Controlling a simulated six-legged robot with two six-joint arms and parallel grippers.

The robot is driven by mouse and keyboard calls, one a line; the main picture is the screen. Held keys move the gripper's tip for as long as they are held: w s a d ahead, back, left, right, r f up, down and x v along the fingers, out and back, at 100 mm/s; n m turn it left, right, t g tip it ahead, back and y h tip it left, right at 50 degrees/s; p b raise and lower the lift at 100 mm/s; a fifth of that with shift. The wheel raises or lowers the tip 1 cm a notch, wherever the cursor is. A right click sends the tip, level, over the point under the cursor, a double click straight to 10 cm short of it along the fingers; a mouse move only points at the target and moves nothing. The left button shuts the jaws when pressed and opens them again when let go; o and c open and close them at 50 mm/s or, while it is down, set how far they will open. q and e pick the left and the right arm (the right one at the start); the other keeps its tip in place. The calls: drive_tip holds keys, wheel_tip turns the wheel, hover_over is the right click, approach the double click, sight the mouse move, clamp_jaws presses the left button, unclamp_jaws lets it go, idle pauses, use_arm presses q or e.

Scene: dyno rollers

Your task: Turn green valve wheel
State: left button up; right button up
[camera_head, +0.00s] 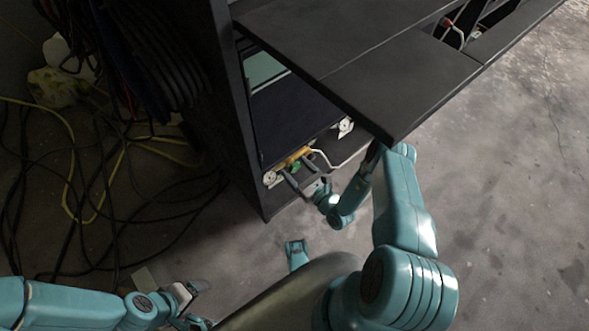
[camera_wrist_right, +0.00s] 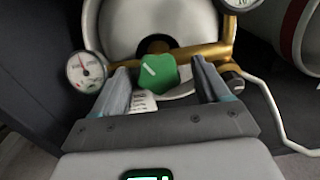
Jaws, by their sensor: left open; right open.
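My right gripper (camera_wrist_right: 164,70) is open, with one finger on each side of the wheel. I cannot tell whether the fingers touch it. The right gripper also shows in the head view (camera_head: 291,177) at the low opening of the dark cabinet. My left gripper (camera_head: 203,287) is open and empty, low at the front left above the floor.
The dark cabinet (camera_head: 232,120) has a wide top (camera_head: 400,75) overhanging my right arm. A gauge (camera_wrist_right: 87,71) and a bent white pipe (camera_wrist_right: 262,88) flank the wheel. Loose cables (camera_head: 75,190) cover the left floor. The right floor (camera_head: 520,190) is clear.

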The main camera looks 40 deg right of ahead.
drive_tip(key=shift+w+a, duration=0.1)
drive_tip(key=shift+w, duration=0.45)
drive_tip(key=shift+r, duration=0.1)
drive_tip(key=c, duration=1)
drive_tip(key=shift+n, duration=0.3)
drive_tip(key=shift+n+p, duration=0.35)
drive_tip(key=shift+n, duration=0.15)
drive_tip(key=shift+n+p, duration=0.45)
drive_tip(key=shift+n, duration=0.75)
drive_tip(key=shift+n+p, duration=0.8)
drive_tip(key=shift+n, duration=1.5)
